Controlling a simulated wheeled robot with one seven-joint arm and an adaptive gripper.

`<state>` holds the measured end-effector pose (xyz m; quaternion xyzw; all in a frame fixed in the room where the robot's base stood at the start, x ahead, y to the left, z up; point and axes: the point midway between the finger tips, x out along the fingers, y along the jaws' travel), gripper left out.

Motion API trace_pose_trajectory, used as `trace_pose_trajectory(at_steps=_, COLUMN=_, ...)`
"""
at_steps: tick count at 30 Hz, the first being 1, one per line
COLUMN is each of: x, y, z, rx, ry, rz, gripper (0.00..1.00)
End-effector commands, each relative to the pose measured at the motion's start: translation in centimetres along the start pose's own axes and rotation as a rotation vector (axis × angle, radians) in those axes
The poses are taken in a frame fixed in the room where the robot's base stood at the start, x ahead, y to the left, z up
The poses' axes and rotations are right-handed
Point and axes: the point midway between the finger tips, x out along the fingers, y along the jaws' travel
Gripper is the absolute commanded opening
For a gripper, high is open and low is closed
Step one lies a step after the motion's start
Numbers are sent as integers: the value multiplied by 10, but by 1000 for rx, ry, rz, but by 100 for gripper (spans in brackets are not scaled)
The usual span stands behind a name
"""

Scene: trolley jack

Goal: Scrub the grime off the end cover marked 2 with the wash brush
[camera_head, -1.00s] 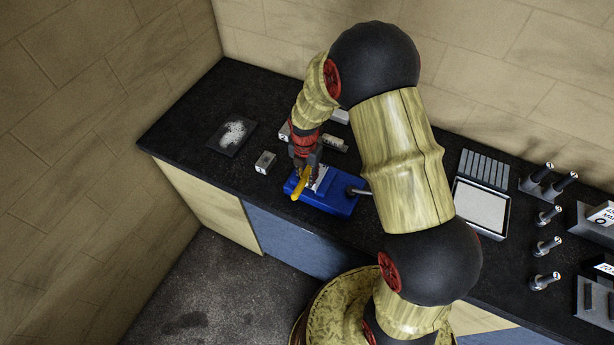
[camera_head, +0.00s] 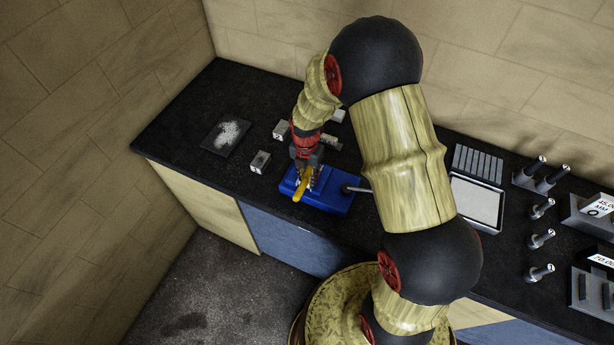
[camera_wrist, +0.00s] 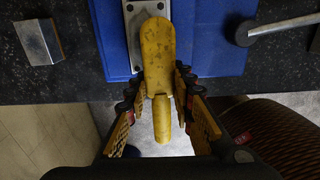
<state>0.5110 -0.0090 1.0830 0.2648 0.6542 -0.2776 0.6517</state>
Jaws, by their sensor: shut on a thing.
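My gripper (camera_wrist: 161,92) is shut on the yellow wash brush (camera_wrist: 156,45), with a finger on each side of its handle. In the head view my gripper (camera_head: 304,174) is over the blue fixture (camera_head: 336,199), and the yellow brush (camera_head: 300,188) slants down to its left. In the wrist view the brush lies over a pale metal plate with holes (camera_wrist: 133,22) on the blue fixture (camera_wrist: 210,35). The brush hides much of this plate. I cannot read a 2 on it, nor see grime or whether the bristles touch it.
A metal block (camera_head: 260,162) stands left of the fixture, with another block (camera_head: 281,130) behind it. A lever with a round knob (camera_wrist: 244,34) is at the fixture's right. A dark tray with white suds (camera_head: 227,134) is at the left. A pale tray (camera_head: 475,203) lies to the right.

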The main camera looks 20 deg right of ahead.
Motion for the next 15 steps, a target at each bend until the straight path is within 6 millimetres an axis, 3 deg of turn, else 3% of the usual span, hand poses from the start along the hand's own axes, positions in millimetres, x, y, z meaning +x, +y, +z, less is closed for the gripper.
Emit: trace_pose_trajectory(at_steps=15, x=-52, y=1, z=2, rx=0, ry=-5, rz=5, gripper=0)
